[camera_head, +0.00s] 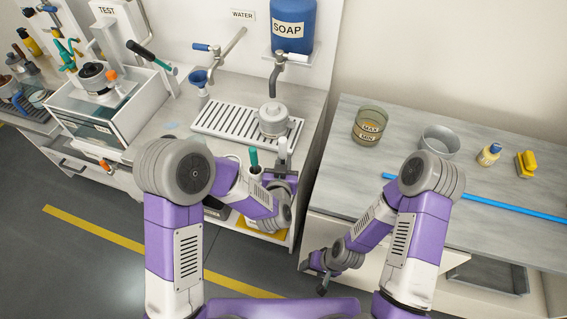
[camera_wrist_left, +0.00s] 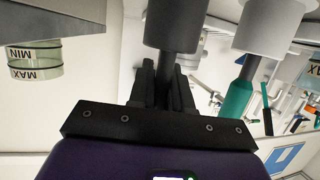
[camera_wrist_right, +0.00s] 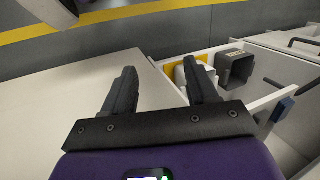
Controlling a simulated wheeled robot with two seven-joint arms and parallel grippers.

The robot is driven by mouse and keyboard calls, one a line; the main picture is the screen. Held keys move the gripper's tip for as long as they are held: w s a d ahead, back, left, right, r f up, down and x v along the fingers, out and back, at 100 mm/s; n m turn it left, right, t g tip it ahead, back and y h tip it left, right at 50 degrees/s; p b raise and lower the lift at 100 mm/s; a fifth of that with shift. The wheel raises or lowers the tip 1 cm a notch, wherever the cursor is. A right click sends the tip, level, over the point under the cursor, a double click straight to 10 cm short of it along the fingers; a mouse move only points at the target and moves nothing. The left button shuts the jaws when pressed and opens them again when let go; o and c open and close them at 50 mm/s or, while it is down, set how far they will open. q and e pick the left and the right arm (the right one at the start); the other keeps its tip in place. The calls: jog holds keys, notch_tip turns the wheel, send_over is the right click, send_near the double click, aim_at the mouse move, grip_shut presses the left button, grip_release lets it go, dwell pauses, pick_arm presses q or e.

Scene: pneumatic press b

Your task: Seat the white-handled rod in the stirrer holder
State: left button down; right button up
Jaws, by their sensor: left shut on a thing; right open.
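The white-handled rod (camera_head: 283,146) stands roughly upright at the front edge of the left counter, white handle up. My left gripper (camera_head: 281,177) is shut on its dark shaft (camera_wrist_left: 164,70), below the handle. A dark cylinder (camera_wrist_left: 177,22) sits in line with the shaft in the left wrist view; I cannot tell whether it belongs to the rod or the holder. A teal-handled rod (camera_head: 254,159) stands beside it, in a white cup (camera_wrist_left: 270,22). The rod's lower end is hidden in the head view. My right gripper (camera_head: 322,283) is open and empty, low before the right table.
A drip grate (camera_head: 222,126) with a metal pot (camera_head: 273,118) lies behind the rods. A tank (camera_head: 110,120) stands left. The right table holds a MAX/MIN beaker (camera_head: 368,128), a grey pot (camera_head: 438,140), a small bottle (camera_head: 489,155), a yellow item (camera_head: 526,163) and a blue strip (camera_head: 510,204).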

pick_arm(q)
jog(key=shift+f+b, duration=0.5)
jog(key=shift+f, duration=0.1)
jog(key=c, duration=1)
grip_release()
jog(key=p+v, duration=0.1)
jog(key=v, duration=0.6)
jog(key=shift+s+r, duration=0.1)
jog(key=shift+s, duration=0.2)
